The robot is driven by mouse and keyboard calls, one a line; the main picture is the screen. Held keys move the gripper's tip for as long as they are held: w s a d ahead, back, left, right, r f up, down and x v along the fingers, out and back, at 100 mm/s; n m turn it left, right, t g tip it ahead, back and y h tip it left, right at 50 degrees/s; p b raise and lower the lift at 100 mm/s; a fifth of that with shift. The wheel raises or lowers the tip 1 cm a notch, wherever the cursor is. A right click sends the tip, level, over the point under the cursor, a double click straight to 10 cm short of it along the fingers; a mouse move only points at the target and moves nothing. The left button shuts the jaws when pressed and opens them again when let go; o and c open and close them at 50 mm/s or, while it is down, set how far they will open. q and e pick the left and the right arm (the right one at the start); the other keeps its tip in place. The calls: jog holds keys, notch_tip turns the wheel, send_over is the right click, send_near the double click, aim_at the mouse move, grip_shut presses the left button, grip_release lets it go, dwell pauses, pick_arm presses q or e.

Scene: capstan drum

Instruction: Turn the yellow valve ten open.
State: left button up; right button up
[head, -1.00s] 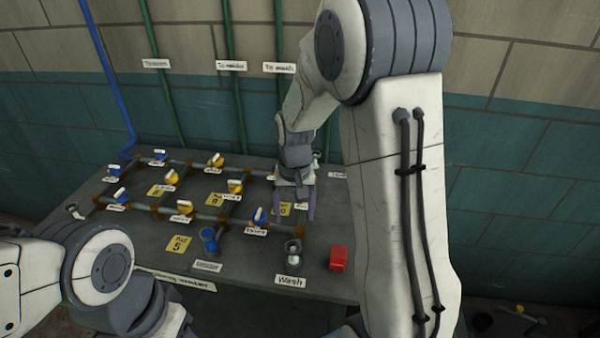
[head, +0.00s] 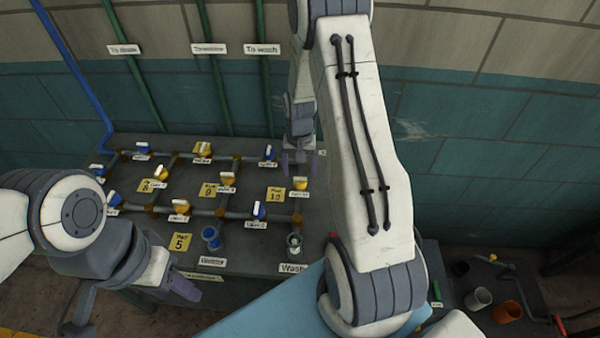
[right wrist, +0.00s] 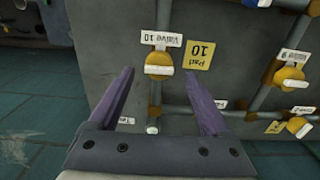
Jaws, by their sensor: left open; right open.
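The yellow valve ten (head: 300,184) sits at the right end of the panel, with a white label below it. In the right wrist view, valve ten (right wrist: 158,60) shows upside down, its white handle lying crosswise to the pipe. My right gripper (head: 299,173) is open, fingers pointing at the panel just behind the valve. In the right wrist view, its purple fingers (right wrist: 159,73) appear on either side of the valve, seemingly without touching it. My left gripper (head: 190,288) is open and empty near the panel's front left edge.
Other yellow and blue valves, such as a blue one (head: 259,210), sit on pipes to the left.

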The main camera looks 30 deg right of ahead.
aim_at(300, 177)
jog(key=shift+s+f, duration=0.1)
jog(key=shift+f, duration=1.4)
jog(key=shift+c, duration=0.4)
grip_shut()
